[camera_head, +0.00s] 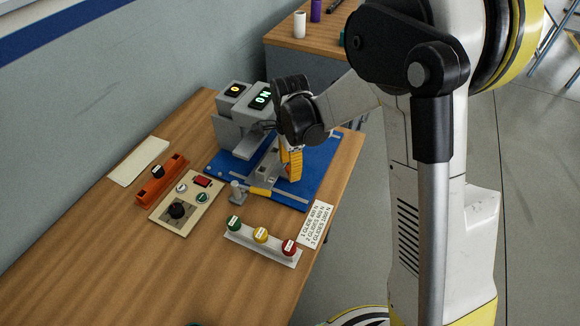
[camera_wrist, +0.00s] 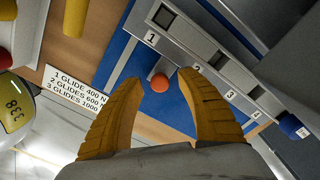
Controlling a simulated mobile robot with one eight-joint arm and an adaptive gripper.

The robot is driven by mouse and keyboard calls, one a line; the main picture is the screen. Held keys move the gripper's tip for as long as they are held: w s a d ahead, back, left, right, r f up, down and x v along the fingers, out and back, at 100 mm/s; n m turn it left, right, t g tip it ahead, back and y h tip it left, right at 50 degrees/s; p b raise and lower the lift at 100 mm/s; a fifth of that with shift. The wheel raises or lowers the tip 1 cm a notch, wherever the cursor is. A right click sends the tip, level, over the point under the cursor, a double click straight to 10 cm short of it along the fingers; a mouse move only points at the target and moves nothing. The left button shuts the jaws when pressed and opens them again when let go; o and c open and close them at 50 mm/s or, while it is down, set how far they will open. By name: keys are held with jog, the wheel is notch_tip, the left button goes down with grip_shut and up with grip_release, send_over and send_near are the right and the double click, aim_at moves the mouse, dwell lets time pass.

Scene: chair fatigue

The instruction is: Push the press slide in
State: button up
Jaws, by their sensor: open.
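The press (camera_head: 232,125) is a grey machine on a blue base plate (camera_head: 318,160), with a lit display on top. A grey slide-like bar (camera_head: 262,178) with square pockets extends from it; the wrist view shows this bar (camera_wrist: 188,37) numbered 1 to 4. A round orange-red knob (camera_wrist: 160,83) shows beside the bar, between my fingertips in the picture; I cannot tell whether they touch it. My gripper (camera_head: 291,165) is open, with its yellow fingers pointing down at the bar's near side. It partly hides the bar in the head view.
A strip with green, yellow and red buttons (camera_head: 261,246) and a force card (camera_head: 314,224) lie at the front. A dial panel (camera_head: 186,200) and an orange holder (camera_head: 161,180) stand left. A yellow-handled tool (camera_head: 262,192) lies on the plate's near edge. The lower-left table is clear.

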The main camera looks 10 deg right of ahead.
notch_tip(320, 180, up, 12)
dwell(0.4)
jog(key=shift+f, duration=0.15)
